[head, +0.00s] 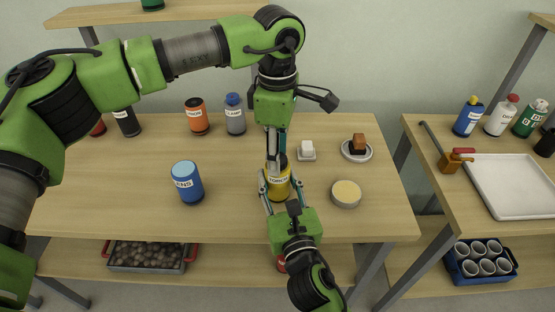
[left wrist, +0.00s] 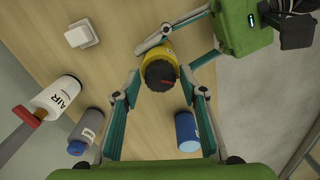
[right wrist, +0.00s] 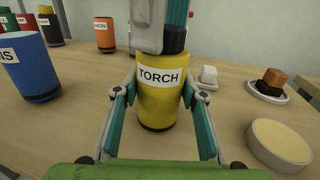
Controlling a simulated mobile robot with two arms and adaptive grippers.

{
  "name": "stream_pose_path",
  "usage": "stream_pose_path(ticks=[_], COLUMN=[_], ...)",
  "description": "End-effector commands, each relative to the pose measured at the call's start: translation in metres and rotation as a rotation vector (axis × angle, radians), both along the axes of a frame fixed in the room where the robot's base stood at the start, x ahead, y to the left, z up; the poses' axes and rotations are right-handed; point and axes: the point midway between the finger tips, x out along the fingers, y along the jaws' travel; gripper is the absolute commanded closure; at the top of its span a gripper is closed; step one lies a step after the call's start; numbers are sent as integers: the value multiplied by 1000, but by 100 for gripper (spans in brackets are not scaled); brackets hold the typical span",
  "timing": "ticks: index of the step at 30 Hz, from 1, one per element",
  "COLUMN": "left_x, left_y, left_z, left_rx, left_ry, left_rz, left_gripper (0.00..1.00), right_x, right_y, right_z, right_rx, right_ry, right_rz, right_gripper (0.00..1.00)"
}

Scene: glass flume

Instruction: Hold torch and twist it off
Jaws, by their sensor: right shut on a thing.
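The yellow torch (head: 279,191) with a black top stands upright on the wooden table. Its TORCH label faces the right wrist view (right wrist: 160,100). My right gripper (head: 280,184) is shut on the yellow body, one finger on each side. My left gripper (head: 277,160) points down from above at the torch's top. In the left wrist view its fingers stand apart on either side of the black cap (left wrist: 160,74), with small gaps showing. In the right wrist view a left finger partly hides the torch's top.
A blue canister (head: 187,182) stands left of the torch. To the right are a white block (head: 307,150), a plate with a brown-black block (head: 357,147) and a round cream-topped dish (head: 345,194). Orange (head: 197,117) and grey-blue (head: 235,115) bottles stand behind. The table's front left is clear.

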Motion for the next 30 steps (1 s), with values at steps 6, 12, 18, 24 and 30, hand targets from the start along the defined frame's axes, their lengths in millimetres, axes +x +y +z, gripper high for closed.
stream_pose_path(ticks=[6,12,18,24,30], left_x=[0,0,0,0,0], left_y=[0,0,0,0,0], left_z=[-1,0,0,0,0], left_rx=[-2,-1,-1,-1,0], left_ry=[1,1,1,0,1], left_rz=[-261,-512,-745,-833,-832], left_gripper=[61,61,61,61,61], right_x=[0,0,0,0,0], right_y=[0,0,0,0,0], right_z=[0,0,0,0,0], right_rx=[0,0,0,0,0], right_ry=[0,0,0,0,0], right_rz=[0,0,0,0,0], right_gripper=[86,86,86,86,86])
